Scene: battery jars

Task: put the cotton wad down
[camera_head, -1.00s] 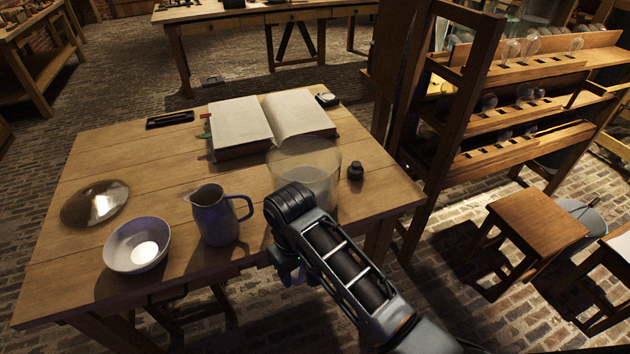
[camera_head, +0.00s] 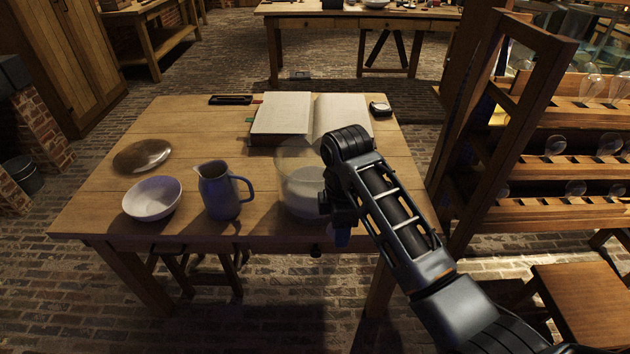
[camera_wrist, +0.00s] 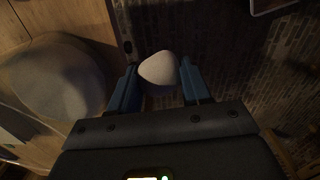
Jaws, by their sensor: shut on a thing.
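The white, rounded cotton wad (camera_wrist: 158,70) sits between the blue fingers of my gripper (camera_wrist: 157,82) in the wrist view. My gripper is shut on it. In the head view my gripper (camera_head: 341,230) is at the table's front edge, just right of the glass jar, and my arm hides much of it. The wad cannot be made out there. The clear glass jar (camera_head: 297,185) stands on the wooden table (camera_head: 130,230), partly behind my arm. A large cloudy, rounded shape at the left of the wrist view looks like this jar (camera_wrist: 55,80).
A white bowl (camera_head: 152,200), a blue-grey jug (camera_head: 220,190) and a shallow metal dish (camera_head: 142,156) stand on the table's left side. An open book (camera_head: 290,115) lies at the back. A wooden rack (camera_head: 490,130) stands to the right.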

